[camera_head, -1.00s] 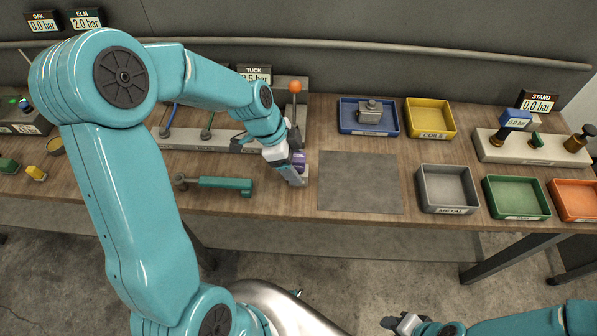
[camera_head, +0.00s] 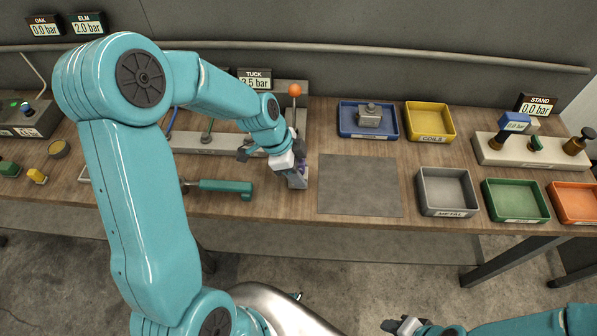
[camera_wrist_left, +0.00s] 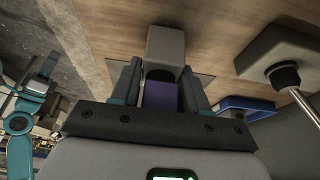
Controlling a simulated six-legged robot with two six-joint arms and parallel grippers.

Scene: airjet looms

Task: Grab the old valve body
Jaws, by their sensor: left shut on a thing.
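My left gripper (camera_head: 302,172) is low over the bench, just left of the grey mat (camera_head: 360,184). In the left wrist view its two fingers (camera_wrist_left: 163,88) are closed on the sides of a valve body with a purple part (camera_wrist_left: 161,97) and a grey block end (camera_wrist_left: 166,46). In the head view the purple part (camera_head: 316,176) shows only as a small patch beside the fingers; the rest is hidden. Whether it touches the bench is unclear. Another grey valve body (camera_head: 369,115) sits in the blue tray (camera_head: 346,128). My right gripper (camera_head: 405,325) is at the bottom edge, its jaws unclear.
A lever with an orange knob (camera_head: 295,90) rises behind the left gripper. A green-handled tool (camera_head: 225,187) lies left of it. Yellow (camera_head: 447,136), grey (camera_head: 447,208), green (camera_head: 516,216) and orange (camera_head: 575,215) trays stand at right. The mat is empty.

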